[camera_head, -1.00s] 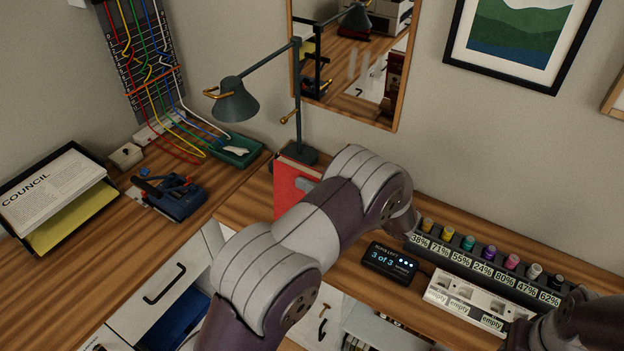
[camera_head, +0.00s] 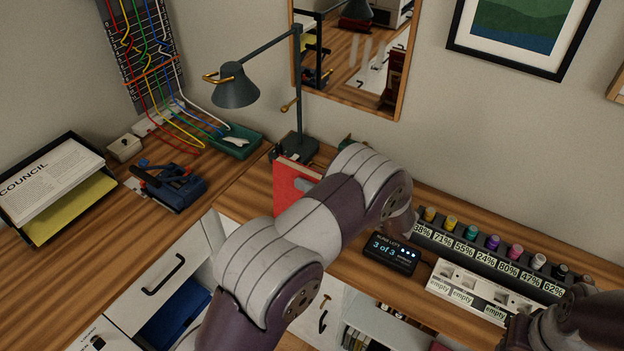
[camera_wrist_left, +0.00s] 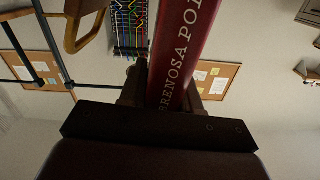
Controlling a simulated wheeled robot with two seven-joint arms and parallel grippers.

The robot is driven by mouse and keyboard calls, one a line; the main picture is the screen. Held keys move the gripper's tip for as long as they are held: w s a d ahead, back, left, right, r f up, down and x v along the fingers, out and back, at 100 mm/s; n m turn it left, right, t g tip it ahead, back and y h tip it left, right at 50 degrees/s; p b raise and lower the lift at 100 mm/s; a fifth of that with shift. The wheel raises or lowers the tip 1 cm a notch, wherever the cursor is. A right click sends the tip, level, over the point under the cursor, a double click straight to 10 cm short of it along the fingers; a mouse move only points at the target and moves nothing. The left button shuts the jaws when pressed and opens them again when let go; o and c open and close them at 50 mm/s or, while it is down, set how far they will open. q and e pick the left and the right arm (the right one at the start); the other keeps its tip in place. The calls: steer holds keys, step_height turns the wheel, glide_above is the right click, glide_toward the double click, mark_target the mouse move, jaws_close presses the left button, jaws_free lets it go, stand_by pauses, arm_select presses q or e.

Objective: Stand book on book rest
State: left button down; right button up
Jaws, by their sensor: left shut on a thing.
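A red book (camera_head: 288,190) stands roughly upright over the desk, in front of the lamp base, partly hidden by my left arm. In the left wrist view its dark red spine (camera_wrist_left: 190,45) with pale lettering rises between the fingers. My left gripper (camera_wrist_left: 165,90) is shut on the book; in the head view my forearm mostly covers it. I cannot make out the book rest; a small green and brass item (camera_head: 350,143) shows behind my arm, too hidden to identify. Part of my right arm shows at the lower right, without its gripper.
A desk lamp (camera_head: 236,88) stands close behind the book. A small display (camera_head: 391,253) and a rack of coloured vials (camera_head: 490,250) are to the right. A paper tray (camera_head: 50,190) and a blue device (camera_head: 172,186) are on the left. A drawer (camera_head: 165,280) is open below.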

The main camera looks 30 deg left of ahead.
arm_select(q)
steer(key=c, duration=0.7)
jaws_free()
